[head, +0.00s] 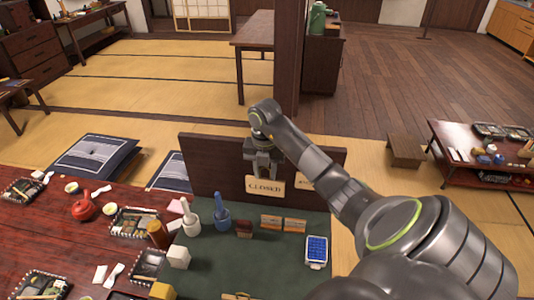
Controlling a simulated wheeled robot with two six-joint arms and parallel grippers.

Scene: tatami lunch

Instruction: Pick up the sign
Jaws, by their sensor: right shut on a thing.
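The sign (265,187) is a small tan plate lettered "CLOSED" in front of a dark upright wooden panel (210,160). My right gripper (262,175) comes down from above and is shut on the sign's top edge. The fingers hide part of that edge. Whether the sign touches the panel is not clear. A second tan plate (304,183) shows partly beside my right arm, its lettering too small to read. My left gripper is not in view.
Left is a red table (70,250) with a red teapot (83,207) and trays. A wooden post (288,60) stands behind.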

